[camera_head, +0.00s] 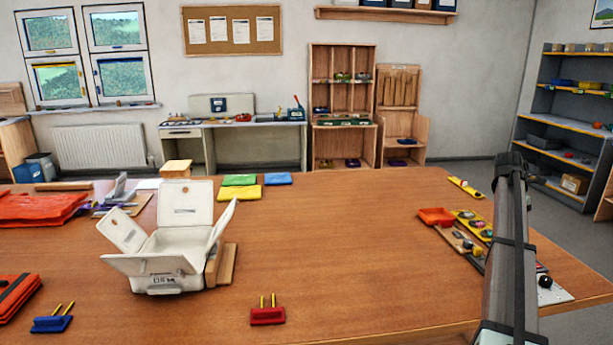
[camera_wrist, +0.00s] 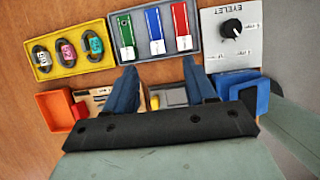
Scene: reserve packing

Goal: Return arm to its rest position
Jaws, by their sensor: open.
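My gripper (camera_wrist: 160,78) shows in the wrist view with its two blue fingers spread apart and nothing between them. It is over the trays at the table's right side, and its fingertips point toward a grey tray (camera_wrist: 112,38) with a green, a blue and a red tagged piece. I cannot tell whether the fingers touch anything below. In the head view my arm stands tall at the right edge of the picture and hides part of the trays; the gripper's fingers do not show there.
A yellow tray (camera_wrist: 44,69) with several ring-shaped pieces, an orange tray (camera_wrist: 50,104) and a white EYELET panel (camera_wrist: 246,42) with a black knob lie around the gripper. An open white box (camera_head: 165,263) and a red peg block (camera_head: 267,316) stand on the table (camera_head: 350,230). Its middle is clear.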

